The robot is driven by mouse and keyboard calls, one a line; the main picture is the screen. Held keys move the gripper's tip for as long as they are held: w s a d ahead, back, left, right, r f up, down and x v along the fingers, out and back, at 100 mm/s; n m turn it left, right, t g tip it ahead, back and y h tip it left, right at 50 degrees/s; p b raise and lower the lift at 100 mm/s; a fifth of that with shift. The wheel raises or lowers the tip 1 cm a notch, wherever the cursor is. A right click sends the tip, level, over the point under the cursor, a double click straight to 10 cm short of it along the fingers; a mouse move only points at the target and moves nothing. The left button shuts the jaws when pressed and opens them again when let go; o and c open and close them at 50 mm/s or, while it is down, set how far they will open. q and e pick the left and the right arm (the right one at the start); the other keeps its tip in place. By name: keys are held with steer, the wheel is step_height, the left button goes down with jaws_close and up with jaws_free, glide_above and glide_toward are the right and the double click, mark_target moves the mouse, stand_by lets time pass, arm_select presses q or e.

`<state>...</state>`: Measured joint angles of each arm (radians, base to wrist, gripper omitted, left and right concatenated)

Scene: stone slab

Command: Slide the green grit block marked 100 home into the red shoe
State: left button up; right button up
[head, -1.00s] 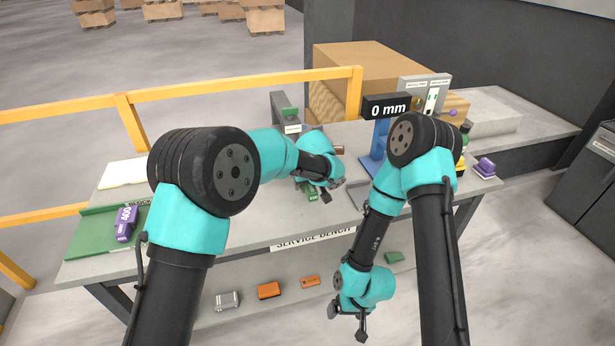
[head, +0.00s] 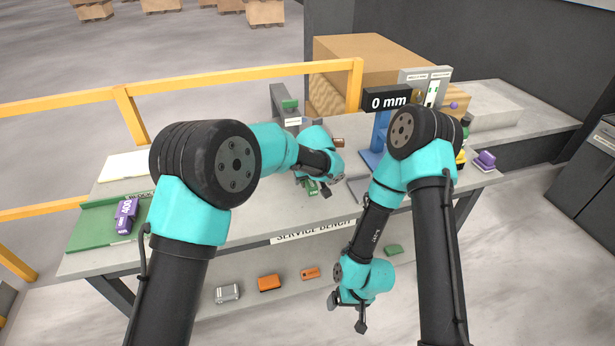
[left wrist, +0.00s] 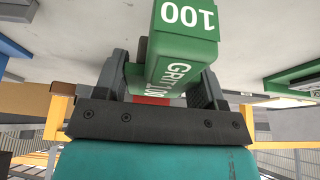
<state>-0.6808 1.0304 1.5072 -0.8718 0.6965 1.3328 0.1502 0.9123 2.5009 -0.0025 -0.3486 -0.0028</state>
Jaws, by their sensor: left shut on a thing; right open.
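My left gripper (head: 320,189) is shut on the green grit block marked 100 (left wrist: 185,28). It holds the block over the middle of the bench, near its front edge. The left wrist view shows the block between the two fingers, with its 100 face and its GRIT 100 side toward the camera. My right gripper (head: 347,314) is open and empty in front of the bench.
A purple block (head: 127,215) sits in a green tray (head: 92,228) at the bench's left end. A blue stand with a 0 mm display (head: 388,102) is right of my left gripper. A lower shelf holds several small items, including an orange one (head: 268,283).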

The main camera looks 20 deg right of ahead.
arm_select(q)
steer(key=shift+f, duration=0.3)
steer(key=shift+w, duration=2)
stand_by(1.6)
steer(key=shift+s, duration=0.15)
steer(key=shift+s+r, duration=0.15)
steer(key=shift+s, duration=1.45)
steer(key=shift+s, duration=0.2)
stand_by(0.6)
steer(key=shift+w+f, duration=0.2)
steer(key=shift+w, duration=0.7)
stand_by(0.6)
